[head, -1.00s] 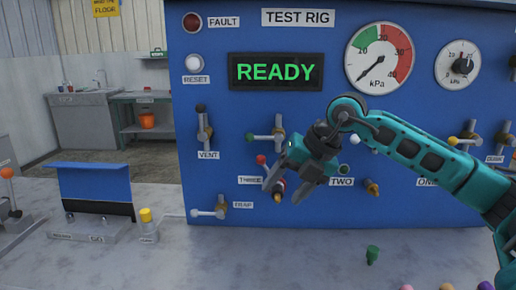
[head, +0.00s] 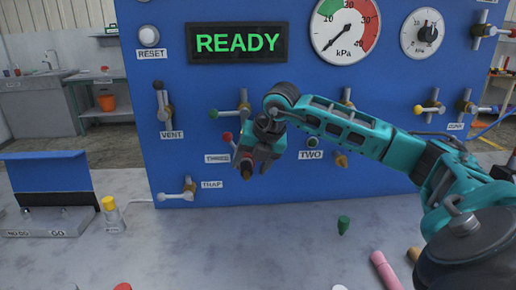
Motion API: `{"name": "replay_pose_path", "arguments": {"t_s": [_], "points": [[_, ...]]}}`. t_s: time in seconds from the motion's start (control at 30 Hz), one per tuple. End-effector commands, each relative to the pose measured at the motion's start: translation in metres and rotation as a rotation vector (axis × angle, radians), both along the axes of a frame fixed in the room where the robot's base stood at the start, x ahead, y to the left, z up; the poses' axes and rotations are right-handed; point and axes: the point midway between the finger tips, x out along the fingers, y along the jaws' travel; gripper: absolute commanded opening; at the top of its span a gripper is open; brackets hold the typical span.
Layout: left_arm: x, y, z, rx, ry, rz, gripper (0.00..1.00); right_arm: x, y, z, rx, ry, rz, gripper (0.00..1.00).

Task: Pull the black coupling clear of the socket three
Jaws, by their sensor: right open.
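The blue test rig (head: 230,75) stands upright ahead, with the THREE label (head: 216,158) on its lower middle. My right gripper (head: 252,166) is at the panel just right of that label, pointing at the panel and slightly down. Its jaws are open around or just in front of a small dark piece with a brownish tip (head: 246,173). This piece is at the place of socket three; I cannot tell whether it is the black coupling or the socket's own end. The gripper hides most of the socket. My left gripper is not in view.
A red-knobbed lever (head: 227,136) and a green-knobbed valve (head: 213,114) are close to the gripper. The brass fitting by TWO (head: 341,161) is to the right. A green plug (head: 343,224) and a yellow-capped bottle (head: 111,214) stand on the grey bench (head: 220,245).

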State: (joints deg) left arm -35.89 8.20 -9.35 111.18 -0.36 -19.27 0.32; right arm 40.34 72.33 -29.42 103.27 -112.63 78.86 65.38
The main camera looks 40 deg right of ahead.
Motion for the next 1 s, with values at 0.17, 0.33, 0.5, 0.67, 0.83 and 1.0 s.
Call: {"name": "replay_pose_path", "arguments": {"t_s": [0.17, 0.33, 0.5, 0.67, 0.83, 1.0], "points": [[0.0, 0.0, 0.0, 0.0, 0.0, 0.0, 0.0, 0.008, 0.0, -0.015, 0.001, 0.001, -0.001, 0.63], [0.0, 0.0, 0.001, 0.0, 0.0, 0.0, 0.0, 0.01, -0.001, -0.019, -0.001, -0.001, 0.001, 0.63], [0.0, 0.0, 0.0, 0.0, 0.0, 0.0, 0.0, 0.01, -0.001, -0.019, -0.001, -0.001, 0.001, 0.63], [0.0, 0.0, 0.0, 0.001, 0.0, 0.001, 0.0, 0.01, -0.001, -0.019, 0.0, 0.0, 0.001, 0.51], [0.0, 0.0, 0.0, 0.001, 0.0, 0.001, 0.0, 0.01, -0.001, -0.019, 0.0, 0.0, 0.0, 0.34], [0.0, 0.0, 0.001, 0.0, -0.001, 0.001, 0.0, 0.01, -0.001, -0.019, 0.0, 0.0, 0.0, 0.18]]}}
